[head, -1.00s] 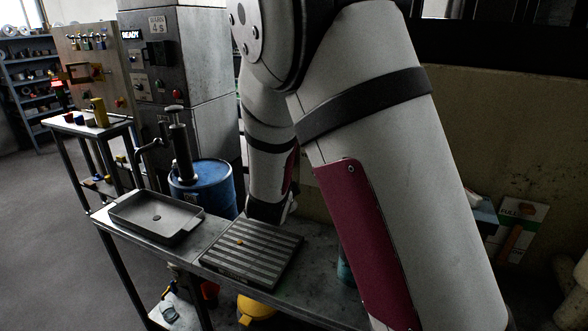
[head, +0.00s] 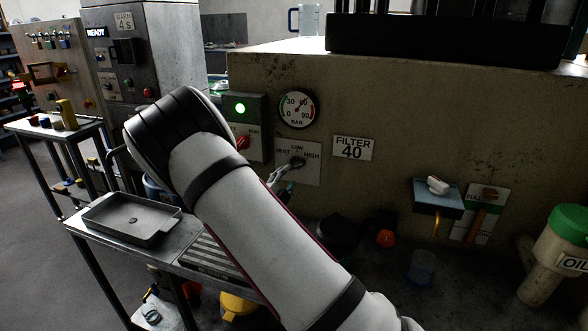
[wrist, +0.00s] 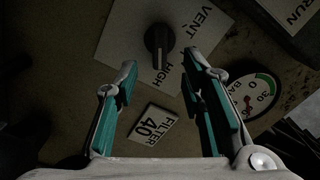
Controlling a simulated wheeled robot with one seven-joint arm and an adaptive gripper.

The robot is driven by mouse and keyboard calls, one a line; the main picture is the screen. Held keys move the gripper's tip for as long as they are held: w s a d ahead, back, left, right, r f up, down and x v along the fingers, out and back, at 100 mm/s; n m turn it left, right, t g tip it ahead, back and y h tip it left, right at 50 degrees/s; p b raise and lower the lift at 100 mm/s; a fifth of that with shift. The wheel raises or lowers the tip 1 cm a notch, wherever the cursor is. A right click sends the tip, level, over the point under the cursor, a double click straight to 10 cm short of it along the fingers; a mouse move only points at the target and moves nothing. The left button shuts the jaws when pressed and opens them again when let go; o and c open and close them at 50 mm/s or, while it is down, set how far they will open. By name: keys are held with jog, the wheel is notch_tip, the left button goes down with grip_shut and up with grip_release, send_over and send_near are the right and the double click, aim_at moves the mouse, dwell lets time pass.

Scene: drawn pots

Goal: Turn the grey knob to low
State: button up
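The dark grey knob (head: 297,163) sits on a light plate (head: 309,178) marked VENT, LOW and HIGH on the machine's front. In the wrist view the knob (wrist: 158,42) is a ridged handle with a pale mark at its lower end, which appears to point toward HIGH. In the head view my gripper (head: 281,176) is beside the knob, lower left.
A red RUN switch (head: 242,142) and green lamp (head: 240,108) are left of the knob. A pressure gauge (head: 297,108) is above, and a FILTER 40 label (head: 352,148) is to the right. A small shelf (head: 437,199) juts out farther right. The metal bench (head: 170,245) stands lower left.

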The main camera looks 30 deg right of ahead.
aim_at(295, 167)
jog(key=x, duration=0.7)
jog(key=shift+w+d+f, duration=0.1)
jog(key=shift+d, duration=0.05)
jog(key=shift+c, duration=0.3)
grip_shut()
